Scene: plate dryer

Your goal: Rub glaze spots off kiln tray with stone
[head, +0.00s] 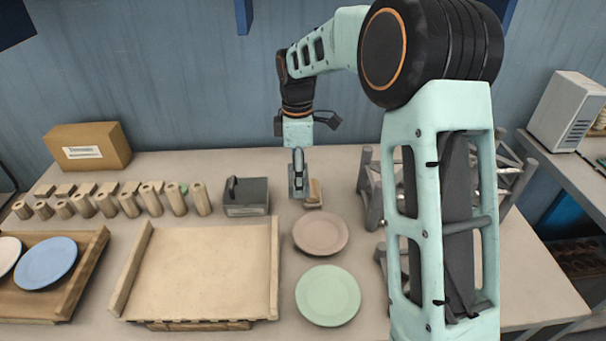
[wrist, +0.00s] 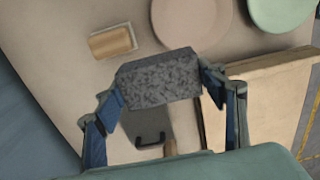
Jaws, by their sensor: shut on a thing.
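My gripper (head: 298,182) is shut on a grey speckled stone (wrist: 158,78), which sits between its two fingers in the wrist view (wrist: 163,90). In the head view it is above the back of the table, right of the dark grey box, with the stone hard to tell from the fingers. The kiln tray (head: 200,265) is a wide beige board with raised side rails, lying at front left of my gripper. It also shows in the wrist view (wrist: 265,95), at the right. I cannot make out glaze spots on it.
A dark grey handled box (head: 246,198) stands behind the tray. A small wooden block (head: 314,193) lies beside my gripper. A pinkish plate (head: 321,233) and a green plate (head: 328,295) lie right of the tray. Several wooden cylinders (head: 128,205) stand at left. A metal rack (head: 372,195) stands right.

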